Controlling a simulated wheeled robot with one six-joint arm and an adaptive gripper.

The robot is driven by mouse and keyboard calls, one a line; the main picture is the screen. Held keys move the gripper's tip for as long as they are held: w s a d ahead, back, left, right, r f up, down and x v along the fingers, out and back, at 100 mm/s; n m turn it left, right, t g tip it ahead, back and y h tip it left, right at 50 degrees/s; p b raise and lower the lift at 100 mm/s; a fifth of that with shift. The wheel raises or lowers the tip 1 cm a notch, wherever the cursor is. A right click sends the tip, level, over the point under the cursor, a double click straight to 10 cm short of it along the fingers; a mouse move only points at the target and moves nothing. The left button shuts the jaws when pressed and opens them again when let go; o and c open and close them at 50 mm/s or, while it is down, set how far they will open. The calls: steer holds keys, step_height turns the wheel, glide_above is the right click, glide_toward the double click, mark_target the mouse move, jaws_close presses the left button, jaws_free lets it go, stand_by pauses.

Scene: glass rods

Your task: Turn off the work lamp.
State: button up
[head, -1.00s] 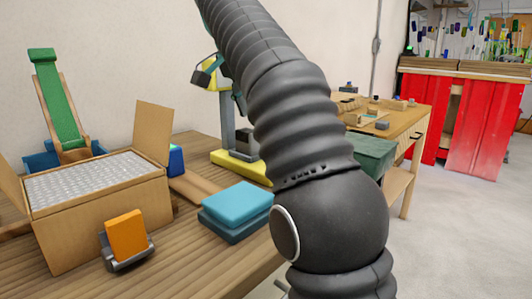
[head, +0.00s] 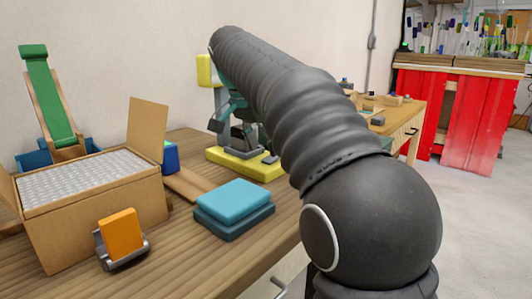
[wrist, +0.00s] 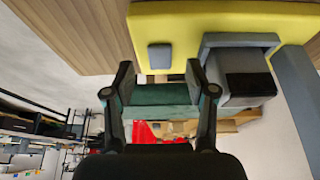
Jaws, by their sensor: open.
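A yellow and grey stand, which looks like the work lamp, is on the wooden bench; its yellow base (head: 215,158) shows in the head view, with a yellow upper part (head: 205,70) partly behind my arm. A small grey pad (head: 270,160) is on the base, perhaps the switch. In the wrist view the yellow base (wrist: 215,22) lies at the top, with the grey pad (wrist: 160,56) just beyond the gap between my fingertips. My gripper (wrist: 160,82) is open and empty, apart from the pad. I cannot tell whether the lamp is lit.
A grey block with a black face (wrist: 248,85) stands close beside my right finger. Blue boxes (head: 233,205), a carton (head: 95,215) and an orange block in a holder (head: 121,235) sit on the bench (head: 195,265). Red cabinets (head: 465,120) stand behind.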

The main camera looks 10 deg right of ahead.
mark_target(268, 159)
steer(key=shift+x, duration=1.45)
jaws_close()
steer(key=shift+w+d+r+g+y, duration=0.1)
steer(key=shift+w+d+g+y, duration=0.15)
steer(key=shift+g+y, duration=0.55)
steer(key=shift+d+g+y, duration=0.15)
steer(key=shift+g+y, duration=0.25)
steer(key=shift+y, duration=0.4)
jaws_free()
steer(key=shift+r, duration=0.1)
